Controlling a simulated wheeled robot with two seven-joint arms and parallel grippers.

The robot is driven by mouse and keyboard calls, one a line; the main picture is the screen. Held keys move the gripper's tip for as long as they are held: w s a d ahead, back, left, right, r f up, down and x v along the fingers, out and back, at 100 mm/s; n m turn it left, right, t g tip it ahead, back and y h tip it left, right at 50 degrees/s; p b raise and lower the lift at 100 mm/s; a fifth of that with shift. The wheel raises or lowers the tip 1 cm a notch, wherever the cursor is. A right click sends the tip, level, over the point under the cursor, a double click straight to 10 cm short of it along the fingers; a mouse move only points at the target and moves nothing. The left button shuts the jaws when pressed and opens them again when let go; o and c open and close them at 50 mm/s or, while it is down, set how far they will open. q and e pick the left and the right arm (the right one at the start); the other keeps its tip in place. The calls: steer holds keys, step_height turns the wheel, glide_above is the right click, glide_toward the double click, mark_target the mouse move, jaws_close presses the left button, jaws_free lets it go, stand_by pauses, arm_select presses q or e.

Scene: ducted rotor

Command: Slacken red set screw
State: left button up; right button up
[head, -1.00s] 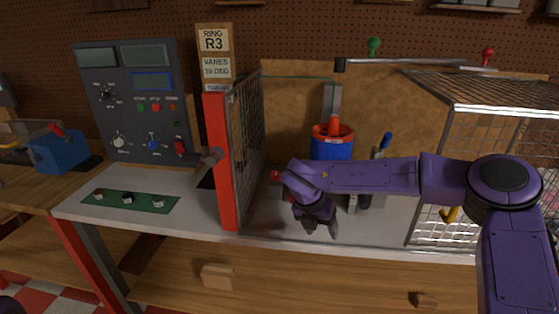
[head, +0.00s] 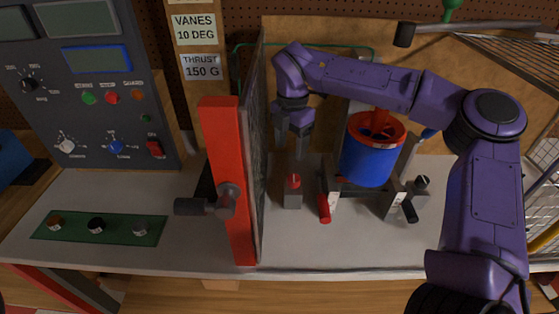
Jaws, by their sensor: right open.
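The red screw-like knob (head: 293,181) sits on top of a small grey block on the bench, left of the blue ducted rotor (head: 366,158) with its orange rim. A second red part, a red-tipped handle (head: 325,208), lies just right of it; I cannot tell for certain which is the set screw. My right gripper (head: 293,152) points down with its fingers apart and empty, above and behind the red knob, apart from it. My left gripper is not in view.
The open mesh guard door with its red frame (head: 229,180) stands close to the left of my right gripper. A black-tipped handle (head: 410,211) and a black knob (head: 422,181) are right of the rotor. A control panel (head: 90,85) and green strip (head: 98,228) are at left.

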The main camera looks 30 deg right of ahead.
mark_target(294, 178)
steer(key=s+f, duration=0.1)
steer(key=f, duration=0.1)
steer(key=s+f+p, duration=0.1)
steer(key=f, duration=0.1)
steer(key=s+f+p, duration=0.1)
steer(key=f, duration=0.1)
steer(key=shift+s+d+f, duration=0.2)
steer(key=shift+s+f, duration=0.05)
steer(key=shift+f, duration=0.1)
steer(key=w+f, duration=0.1)
steer(key=f, duration=0.2)
steer(key=shift+w, duration=0.4)
steer(key=shift+w+a+f, duration=0.1)
steer(key=shift+w+f, duration=0.1)
steer(key=shift+w, duration=0.05)
steer(key=shift+s+r, duration=0.2)
steer(key=shift+s, duration=0.15)
steer(key=shift+s+r, duration=0.1)
steer(key=shift+s, duration=0.1)
steer(key=c, duration=0.9)
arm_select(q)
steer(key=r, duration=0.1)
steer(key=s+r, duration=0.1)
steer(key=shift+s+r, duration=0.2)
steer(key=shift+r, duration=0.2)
arm_select(e)
steer(key=shift+w, duration=0.15)
steer(key=shift+c, duration=0.7)
